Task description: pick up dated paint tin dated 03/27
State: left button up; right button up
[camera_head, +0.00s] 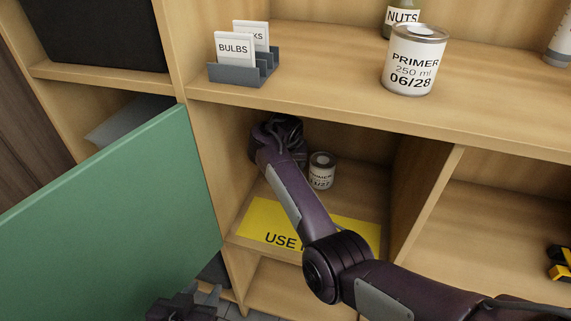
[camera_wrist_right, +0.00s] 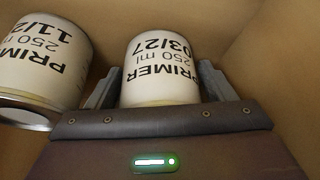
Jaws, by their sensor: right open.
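The white tin marked PRIMER 250 ml 03/27 (camera_wrist_right: 160,68) stands between the two fingers of my right gripper (camera_wrist_right: 158,88) in the right wrist view. The fingers are open, one on each side of it; I cannot tell whether they touch it. In the head view my right arm reaches into the open cubby, and its wrist hides this tin. A similar tin (camera_head: 321,171), dated 11/27, stands to the right of my wrist; it also shows at the left of the right wrist view (camera_wrist_right: 38,65). My left gripper (camera_head: 208,294) is low at the bottom, its jaw opening unclear.
A larger PRIMER tin dated 06/28 (camera_head: 413,62) stands on the shelf above, near a grey card holder (camera_head: 240,72). A green door panel (camera_head: 120,210) stands open at the left. A yellow sheet (camera_head: 262,222) lies at the cubby's front. Wooden walls close in the cubby.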

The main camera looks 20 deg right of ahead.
jog(key=c, duration=0.9)
jog(key=shift+c, duration=0.5)
jog(key=shift+r, duration=0.15)
